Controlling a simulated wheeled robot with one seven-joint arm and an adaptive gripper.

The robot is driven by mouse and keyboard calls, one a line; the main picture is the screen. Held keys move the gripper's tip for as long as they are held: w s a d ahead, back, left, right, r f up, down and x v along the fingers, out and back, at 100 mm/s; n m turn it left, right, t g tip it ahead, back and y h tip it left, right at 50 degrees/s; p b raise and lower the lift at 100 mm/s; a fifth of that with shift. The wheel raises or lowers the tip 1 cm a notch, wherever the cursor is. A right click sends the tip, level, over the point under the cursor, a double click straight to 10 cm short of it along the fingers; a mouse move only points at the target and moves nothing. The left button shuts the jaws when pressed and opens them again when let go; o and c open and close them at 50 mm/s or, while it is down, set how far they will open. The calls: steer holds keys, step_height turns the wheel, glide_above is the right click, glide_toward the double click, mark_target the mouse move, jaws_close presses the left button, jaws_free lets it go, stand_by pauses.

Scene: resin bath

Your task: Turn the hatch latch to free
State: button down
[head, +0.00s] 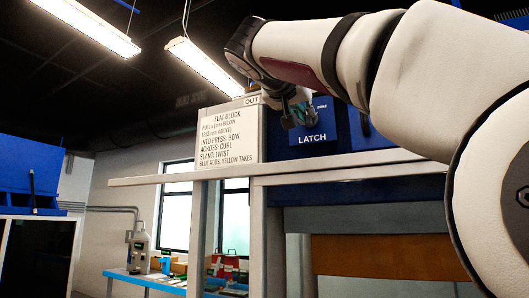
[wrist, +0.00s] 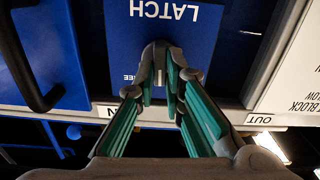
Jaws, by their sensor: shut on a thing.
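The hatch latch sits on a blue plate marked LATCH (head: 327,139), high on the cabinet front. The plate also shows in the wrist view (wrist: 203,40), where its lettering is upside down. My gripper (head: 298,113) is at the plate's upper left in the head view. In the wrist view my gripper (wrist: 168,68) has its teal-padded fingers closed together at the latch, low on the plate. The fingers hide most of the latch, so its exact angle cannot be told. Small partly covered lettering, ending in REE, shows beside the fingers.
A black bar handle (wrist: 35,75) stands out on the blue panel beside the plate. A white instruction board (head: 229,137) is left of the plate, under an OUT label (head: 251,100). A long pale rail (head: 160,179) runs below. A workbench (head: 150,281) stands farther back.

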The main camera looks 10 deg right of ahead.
steer(key=m+b, duration=0.2)
steer(key=m, duration=0.2)
steer(key=shift+f+m, duration=0.1)
steer(key=shift+m, duration=0.2)
steer(key=shift+s+d+m+b, duration=0.1)
steer(key=shift+m+b, duration=0.8)
steer(key=shift+m, duration=1.7)
steer(key=c, duration=1.7)
jaws_free()
steer(key=v, duration=1.2)
